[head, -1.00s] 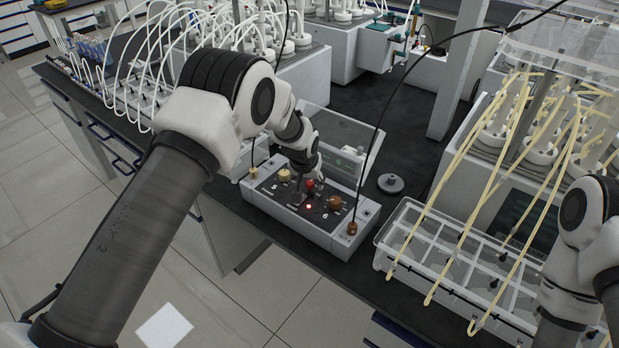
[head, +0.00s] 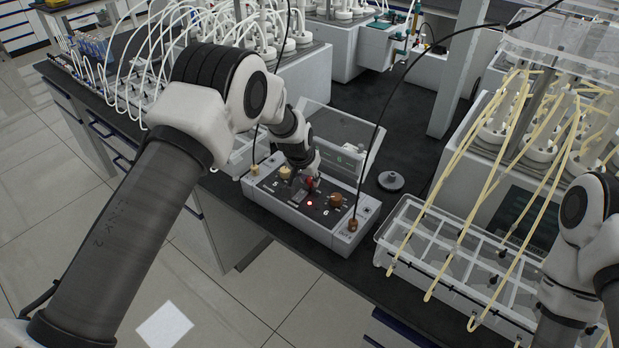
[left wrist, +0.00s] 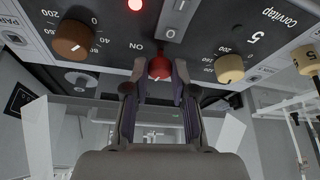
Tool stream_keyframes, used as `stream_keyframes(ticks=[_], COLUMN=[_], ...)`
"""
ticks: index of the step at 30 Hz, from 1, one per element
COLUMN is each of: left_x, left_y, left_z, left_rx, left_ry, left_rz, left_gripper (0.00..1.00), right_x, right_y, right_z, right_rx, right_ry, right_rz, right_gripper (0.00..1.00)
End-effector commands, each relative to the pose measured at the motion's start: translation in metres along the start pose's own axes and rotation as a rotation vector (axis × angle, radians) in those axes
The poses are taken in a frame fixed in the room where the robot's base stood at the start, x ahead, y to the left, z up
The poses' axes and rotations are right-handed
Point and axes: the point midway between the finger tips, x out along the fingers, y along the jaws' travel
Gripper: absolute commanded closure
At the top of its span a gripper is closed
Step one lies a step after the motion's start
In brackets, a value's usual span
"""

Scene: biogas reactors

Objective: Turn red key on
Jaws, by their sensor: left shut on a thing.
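The red key (left wrist: 158,69) sits on the dark top panel of a grey control box (head: 318,229), below the "ON" lettering in the left wrist view. In the head view the red key (head: 310,182) shows just at my left gripper's tip. My left gripper (left wrist: 160,76) is shut on the red key, one finger on each side of it. It also shows in the head view (head: 307,181), reaching down from behind the box. A red lamp (head: 310,203) on the panel is lit. My right arm is at the right edge, but its gripper is not visible.
A tan knob (head: 285,172) and a brown knob (head: 335,200) flank the key. A black cable rises from the box's right end. A round grey lid (head: 391,181) lies right of the box. A clear rack (head: 400,240) with yellow tubes stands farther right.

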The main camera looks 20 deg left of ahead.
Motion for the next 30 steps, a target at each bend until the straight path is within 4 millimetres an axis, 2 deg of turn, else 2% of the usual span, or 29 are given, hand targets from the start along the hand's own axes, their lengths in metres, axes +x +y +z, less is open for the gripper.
stream_keyframes(ticks=[5, 12, 18, 24, 30], left_x=[0.007, 0.011, 0.010, 0.007, 0.006], left_y=[-0.002, -0.004, -0.005, -0.005, -0.007], left_z=[0.003, 0.004, 0.003, 0.001, -0.001], left_rx=[0.125, 0.335, 0.513, 0.690, 0.867], left_ry=[0.000, 0.001, 0.001, -0.001, -0.002], left_rz=[0.054, 0.141, 0.215, 0.288, 0.361], left_gripper=[1.00, 1.00, 1.00, 1.00, 1.00], right_x=[0.020, 0.064, 0.095, 0.113, 0.121], right_y=[0.000, 0.001, 0.001, 0.001, 0.001], right_z=[0.000, 0.000, 0.000, 0.000, 0.000], right_rx=[0.000, 0.000, 0.000, 0.000, 0.000], right_ry=[0.000, 0.000, 0.000, 0.000, 0.000], right_rz=[0.000, 0.000, 0.000, 0.000, 0.000], right_gripper=[0.60, 0.60, 0.60, 0.60, 0.60])
